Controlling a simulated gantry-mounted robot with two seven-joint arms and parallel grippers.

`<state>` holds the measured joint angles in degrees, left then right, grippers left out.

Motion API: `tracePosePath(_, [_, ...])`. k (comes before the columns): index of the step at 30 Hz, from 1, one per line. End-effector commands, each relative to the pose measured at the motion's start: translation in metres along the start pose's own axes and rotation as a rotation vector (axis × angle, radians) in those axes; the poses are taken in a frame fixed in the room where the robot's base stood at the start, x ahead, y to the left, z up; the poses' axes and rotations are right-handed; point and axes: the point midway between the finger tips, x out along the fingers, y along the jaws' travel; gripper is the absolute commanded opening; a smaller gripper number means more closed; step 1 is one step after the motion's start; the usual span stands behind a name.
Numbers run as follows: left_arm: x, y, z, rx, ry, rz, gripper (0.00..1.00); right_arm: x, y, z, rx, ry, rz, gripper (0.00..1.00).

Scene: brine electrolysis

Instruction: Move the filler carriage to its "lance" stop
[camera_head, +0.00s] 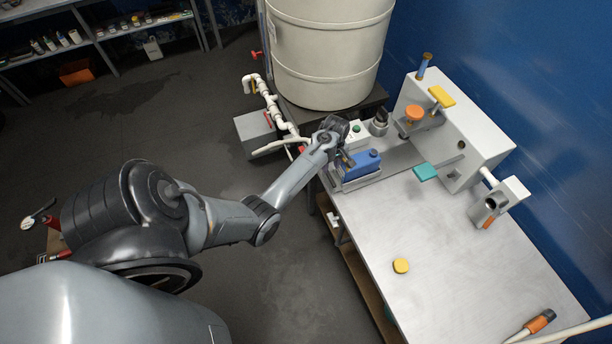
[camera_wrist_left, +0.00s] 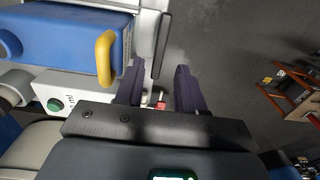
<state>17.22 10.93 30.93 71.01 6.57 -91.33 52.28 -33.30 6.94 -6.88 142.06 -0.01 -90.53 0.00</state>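A blue block with a yellow handle sits in a pale frame at the left end of the metal track on the table; I take this to be the filler carriage (camera_head: 362,165). Its blue body (camera_wrist_left: 60,38) and yellow handle (camera_wrist_left: 106,57) fill the upper left of the left wrist view. My left gripper (camera_head: 343,157) is at the carriage's left side. In the wrist view its two dark fingers (camera_wrist_left: 158,78) are apart, with a dark upright bar (camera_wrist_left: 162,45) at the gap between their tips. Contact with the bar cannot be told. No stop label is readable. My right gripper is out of view.
A white housing (camera_head: 470,145) with an orange knob (camera_head: 414,113) and teal plate (camera_head: 425,172) stands along the track. A large drum (camera_head: 328,50) stands behind. A green-button box (camera_head: 357,132) is beside the carriage.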

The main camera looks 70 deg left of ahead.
Motion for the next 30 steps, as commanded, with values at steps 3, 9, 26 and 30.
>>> tracePosePath(3, [-0.026, 0.001, -0.001, 0.001, 0.002, 0.003, 0.38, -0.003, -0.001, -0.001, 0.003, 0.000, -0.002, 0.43])
tracePosePath(9, [-0.019, -0.032, 0.001, 0.004, -0.001, -0.066, 0.38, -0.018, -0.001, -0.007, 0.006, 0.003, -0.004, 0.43])
tracePosePath(26, [-0.004, -0.096, 0.019, 0.073, 0.031, -0.187, 0.38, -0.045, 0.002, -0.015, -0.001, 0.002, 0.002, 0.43])
tracePosePath(30, [-0.004, -0.100, 0.020, 0.080, 0.034, -0.193, 0.38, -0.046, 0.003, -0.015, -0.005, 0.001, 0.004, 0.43])
